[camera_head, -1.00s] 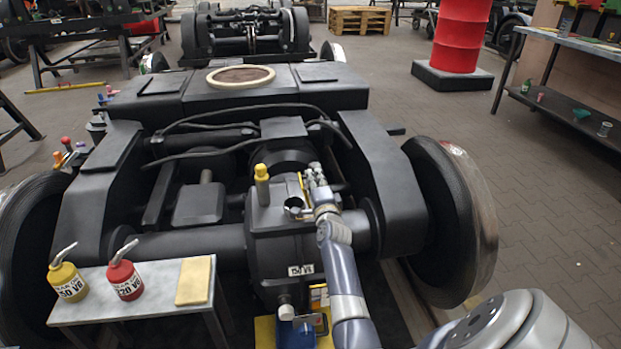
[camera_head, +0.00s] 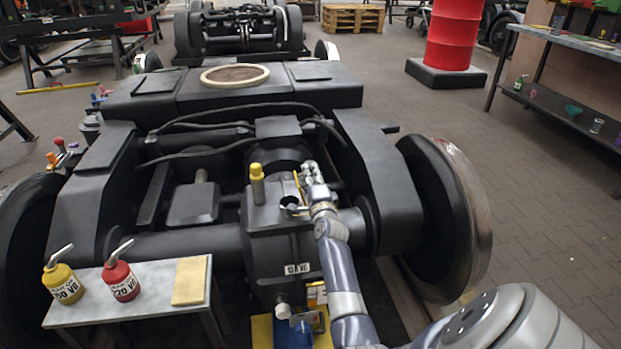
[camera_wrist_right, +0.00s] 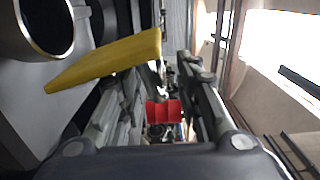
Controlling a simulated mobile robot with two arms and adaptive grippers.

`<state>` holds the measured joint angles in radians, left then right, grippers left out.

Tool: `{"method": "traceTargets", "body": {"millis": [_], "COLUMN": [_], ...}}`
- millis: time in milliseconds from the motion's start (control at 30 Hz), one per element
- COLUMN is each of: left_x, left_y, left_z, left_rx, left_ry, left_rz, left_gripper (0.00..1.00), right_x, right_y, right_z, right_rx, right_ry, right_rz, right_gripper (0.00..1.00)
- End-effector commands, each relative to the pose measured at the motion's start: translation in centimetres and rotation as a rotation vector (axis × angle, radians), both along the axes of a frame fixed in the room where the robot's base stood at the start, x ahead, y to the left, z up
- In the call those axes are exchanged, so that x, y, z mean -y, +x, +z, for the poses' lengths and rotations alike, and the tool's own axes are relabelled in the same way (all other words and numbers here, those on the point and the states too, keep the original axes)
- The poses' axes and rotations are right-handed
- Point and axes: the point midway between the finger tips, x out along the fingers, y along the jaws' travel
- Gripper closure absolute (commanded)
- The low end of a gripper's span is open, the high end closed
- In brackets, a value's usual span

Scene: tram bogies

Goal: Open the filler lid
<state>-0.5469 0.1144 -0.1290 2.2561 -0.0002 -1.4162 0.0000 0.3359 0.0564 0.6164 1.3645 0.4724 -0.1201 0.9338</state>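The filler lid is a yellow flap (camera_head: 297,181), standing steeply up beside the filler mouth (camera_head: 291,205) on the black gearbox housing. In the right wrist view the lid (camera_wrist_right: 110,61) is a slanted yellow plate and the round dark filler mouth (camera_wrist_right: 45,25) lies at the upper left, uncovered. My right gripper (camera_head: 309,171) is just right of the lid. In its wrist view the gripper (camera_wrist_right: 160,85) has its two fingers apart with nothing held between them. The lid is outside the left finger; whether they touch I cannot tell. My left gripper is not in view.
A yellow-capped post (camera_head: 257,183) stands left of the filler mouth. A small table (camera_head: 140,302) at the lower left holds a yellow oil can (camera_head: 64,284), a red oil can (camera_head: 121,281) and a tan pad (camera_head: 190,281). A large wheel (camera_head: 445,220) stands to the right.

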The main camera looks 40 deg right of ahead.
Motion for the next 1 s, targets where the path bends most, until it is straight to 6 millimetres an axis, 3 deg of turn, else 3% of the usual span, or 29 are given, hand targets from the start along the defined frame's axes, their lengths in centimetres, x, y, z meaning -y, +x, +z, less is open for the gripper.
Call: {"method": "traceTargets", "body": {"millis": [267,800,1000], "left_x": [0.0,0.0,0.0], "left_y": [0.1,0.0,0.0], "left_z": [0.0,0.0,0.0], "left_rx": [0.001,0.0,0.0], "left_ry": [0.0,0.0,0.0], "left_rz": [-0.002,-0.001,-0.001], "left_gripper": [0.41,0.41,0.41], "right_x": [-0.5,-5.4,-6.3], "right_y": [-0.8,-8.6,-10.0], "right_z": [-0.2,-0.2,-0.1], "right_rx": [-0.003,-0.003,-0.001], "right_ry": [0.001,0.001,0.001], "right_rz": [0.0,0.001,0.002], "right_gripper": [0.69,0.69,0.69]}}
